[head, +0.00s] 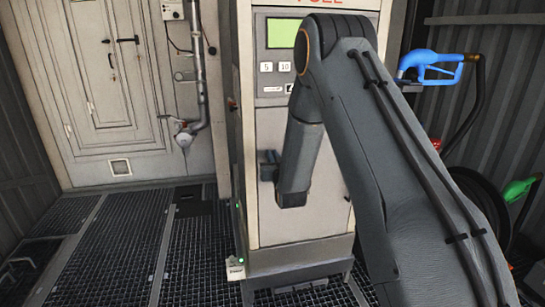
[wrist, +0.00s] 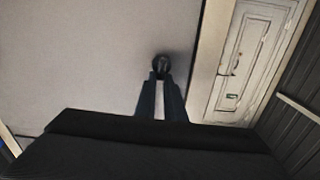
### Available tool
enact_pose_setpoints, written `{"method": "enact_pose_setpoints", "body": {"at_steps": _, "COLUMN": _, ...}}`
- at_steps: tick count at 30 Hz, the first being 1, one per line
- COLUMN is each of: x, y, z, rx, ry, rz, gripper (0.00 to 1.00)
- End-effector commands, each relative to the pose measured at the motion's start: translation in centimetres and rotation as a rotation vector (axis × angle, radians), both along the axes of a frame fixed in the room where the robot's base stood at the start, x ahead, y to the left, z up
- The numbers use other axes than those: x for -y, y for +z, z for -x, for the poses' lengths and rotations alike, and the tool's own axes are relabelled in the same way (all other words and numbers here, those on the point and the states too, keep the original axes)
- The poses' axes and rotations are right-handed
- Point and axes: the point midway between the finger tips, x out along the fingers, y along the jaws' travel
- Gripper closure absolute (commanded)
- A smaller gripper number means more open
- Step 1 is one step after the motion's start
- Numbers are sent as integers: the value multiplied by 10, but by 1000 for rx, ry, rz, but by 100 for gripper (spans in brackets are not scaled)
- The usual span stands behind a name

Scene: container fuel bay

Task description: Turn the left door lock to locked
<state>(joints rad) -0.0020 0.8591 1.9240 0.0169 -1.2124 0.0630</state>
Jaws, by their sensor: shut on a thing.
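The left door lock (wrist: 161,62) shows in the wrist view as a small dark round knob on the pale cabinet panel. My gripper (wrist: 160,76) reaches up to it, with both fingers shut on it. The fingertips cover part of the knob, so its turned position cannot be read. In the head view my gripper (head: 268,165) is partly seen at the lower front of the fuel pump cabinet (head: 272,222), left of my arm. The lock is hidden there.
The pump has a green display (head: 284,33) and keys above. A blue nozzle (head: 430,66) and a green nozzle (head: 520,189) hang at right with dark hoses. A white door (head: 100,75) stands at left. The grated floor (head: 120,245) at front left is mostly clear.

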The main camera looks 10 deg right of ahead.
Motion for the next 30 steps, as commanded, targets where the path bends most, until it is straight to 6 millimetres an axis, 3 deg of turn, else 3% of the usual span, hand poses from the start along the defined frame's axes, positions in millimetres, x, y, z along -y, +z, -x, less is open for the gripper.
{"method": "enact_pose_setpoints", "body": {"at_steps": 30, "x": 12, "y": -9, "z": 0, "rx": 11, "ry": 2, "rz": -903, "gripper": 100}}
